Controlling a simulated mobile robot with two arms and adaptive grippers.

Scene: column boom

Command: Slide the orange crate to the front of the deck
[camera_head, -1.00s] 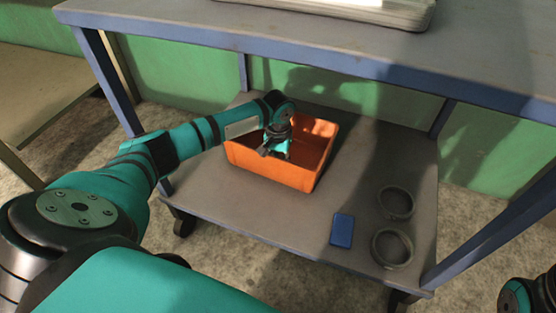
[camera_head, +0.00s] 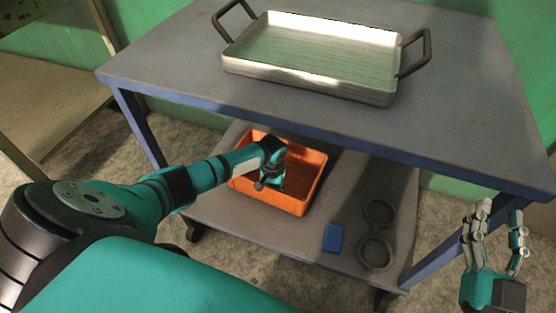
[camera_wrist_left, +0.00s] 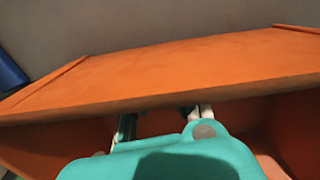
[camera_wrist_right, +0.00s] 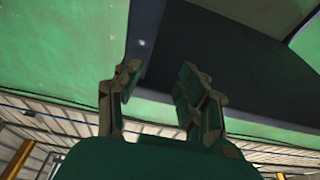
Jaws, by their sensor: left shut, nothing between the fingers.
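The orange crate (camera_head: 289,204) stands on the lower deck (camera_head: 235,225) of a blue-legged table, set back from the deck's front edge. My left gripper (camera_head: 267,184) reaches down inside the crate, close behind its front wall. It is shut with nothing held. In the left wrist view, the crate's wall (camera_wrist_left: 170,72) crosses the picture just beyond my fingers (camera_wrist_left: 160,120). The fingertips are partly hidden by the gripper body, and I cannot tell whether they touch the wall. My right gripper (camera_head: 495,238) is open and empty, right of the table; its spread fingers also show in the right wrist view (camera_wrist_right: 155,95).
A blue block (camera_head: 333,238) and two dark rings (camera_head: 379,212) (camera_head: 375,253) lie on the deck right of the crate. The tabletop (camera_head: 190,60) overhangs the deck and carries a metal tray (camera_head: 310,88) with two handles. The deck before the crate is clear.

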